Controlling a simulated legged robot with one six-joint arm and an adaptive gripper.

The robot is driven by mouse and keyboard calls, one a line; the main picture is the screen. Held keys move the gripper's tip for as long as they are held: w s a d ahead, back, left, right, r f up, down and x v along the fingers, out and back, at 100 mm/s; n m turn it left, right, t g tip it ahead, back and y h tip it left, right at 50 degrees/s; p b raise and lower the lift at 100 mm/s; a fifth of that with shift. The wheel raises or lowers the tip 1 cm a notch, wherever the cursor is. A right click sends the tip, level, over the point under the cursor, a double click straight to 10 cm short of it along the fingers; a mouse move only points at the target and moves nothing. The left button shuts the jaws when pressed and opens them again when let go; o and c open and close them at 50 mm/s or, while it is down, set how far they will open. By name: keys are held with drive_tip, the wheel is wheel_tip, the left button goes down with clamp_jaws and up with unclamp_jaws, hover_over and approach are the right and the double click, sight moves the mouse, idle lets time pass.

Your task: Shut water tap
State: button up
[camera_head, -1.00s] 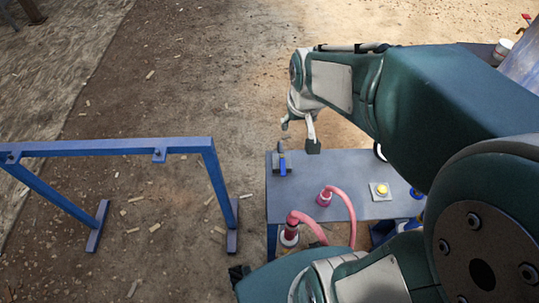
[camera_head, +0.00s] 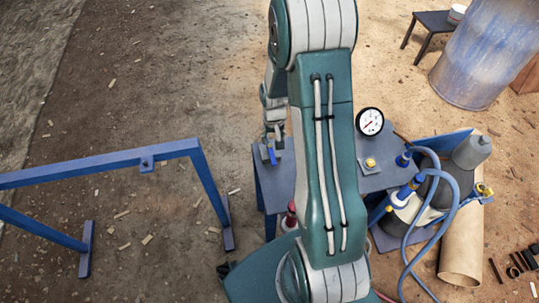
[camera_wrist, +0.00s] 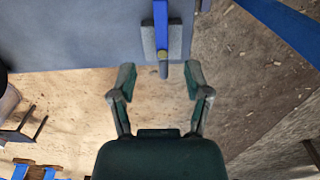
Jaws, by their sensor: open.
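A blue lever (camera_head: 271,154) stands on a small grey plate at the left end of the blue-grey table. In the wrist view the lever (camera_wrist: 161,25) shows with a brass-coloured end. My gripper (camera_head: 274,133) is over that end of the table in the head view. In the wrist view my gripper (camera_wrist: 160,80) is open and empty, its fingers spread to either side of the lever's line; contact cannot be told. A yellow handle (camera_head: 483,189) sits at the right by a blue hose. I cannot tell for sure which part is the water tap.
The table (camera_head: 378,182) also carries a yellow button (camera_head: 370,163) and a round gauge (camera_head: 370,121). Blue hoses (camera_head: 452,195) loop at its right. A blue frame (camera_head: 110,160) stands at left. A large blue drum (camera_head: 490,55) is at back right.

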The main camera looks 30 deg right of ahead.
sight(273, 158)
drive_tip(key=f, duration=0.9)
drive_tip(key=shift+a+f, duration=0.1)
drive_tip(key=shift+a, duration=0.2)
drive_tip(key=shift+d+f, duration=0.25)
drive_tip(key=shift+f, duration=0.25)
drive_tip(key=shift+c, duration=0.3)
drive_tip(key=shift+a, duration=0.1)
clamp_jaws()
